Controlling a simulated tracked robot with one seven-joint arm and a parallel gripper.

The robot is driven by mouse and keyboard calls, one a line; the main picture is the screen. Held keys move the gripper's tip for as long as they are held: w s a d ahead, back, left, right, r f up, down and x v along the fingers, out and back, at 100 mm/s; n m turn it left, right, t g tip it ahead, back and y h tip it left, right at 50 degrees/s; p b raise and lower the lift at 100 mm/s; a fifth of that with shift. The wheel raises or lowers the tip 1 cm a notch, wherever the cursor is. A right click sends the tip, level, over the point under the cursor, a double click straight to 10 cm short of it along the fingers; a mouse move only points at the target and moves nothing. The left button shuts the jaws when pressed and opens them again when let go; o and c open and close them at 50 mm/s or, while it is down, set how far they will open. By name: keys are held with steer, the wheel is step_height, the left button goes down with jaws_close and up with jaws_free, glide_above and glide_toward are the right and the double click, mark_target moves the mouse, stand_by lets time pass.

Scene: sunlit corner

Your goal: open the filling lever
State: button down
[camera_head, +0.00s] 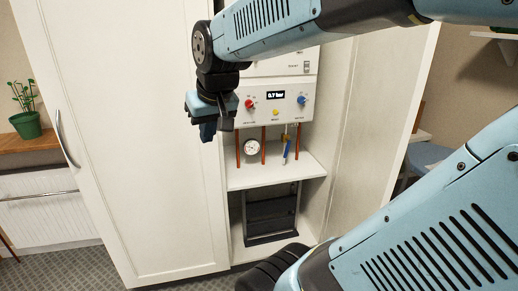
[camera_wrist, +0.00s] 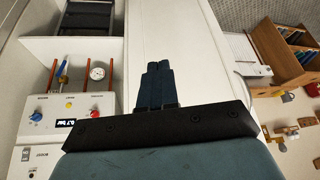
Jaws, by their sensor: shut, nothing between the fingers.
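The boiler (camera_head: 277,100) is a white box in an open cupboard and its display reads 0.7 bar. Below it, among copper pipes, hangs a slim blue lever (camera_head: 286,150), roughly upright and slightly tilted. This blue lever also shows in the upside-down wrist view (camera_wrist: 63,76), left of my fingers. My gripper (camera_head: 208,132) is in front of the cupboard door's edge, left of the boiler and apart from the lever. In the wrist view its dark blue fingers (camera_wrist: 158,66) are together, with nothing between them.
A round pressure gauge (camera_head: 252,147) hangs between the copper pipes, left of the lever. A white shelf (camera_head: 270,173) lies below. The left cupboard door (camera_head: 135,130) and the right side panel (camera_head: 375,130) bound the opening.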

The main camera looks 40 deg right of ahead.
steer(key=w+d+f+m+g+h, duration=0.1)
steer(key=w+d+f+m, duration=0.15)
steer(key=w+d, duration=0.7)
steer(key=w+d+f+m+h, duration=0.1)
steer(key=w+d+f, duration=0.3)
steer(key=w+d, duration=0.6)
steer(key=m+g+h, duration=0.1)
steer(key=g+h, duration=0.2)
steer(key=h, duration=0.1)
glide_toward(287, 149)
steer(key=w+a+r, duration=0.1)
steer(key=w+a, duration=0.2)
steer(key=a, duration=0.4)
steer(key=d+f, duration=0.9)
steer(key=shift+s+f, duration=0.15)
steer(key=shift+s, duration=0.1)
steer(key=shift+d, duration=0.1)
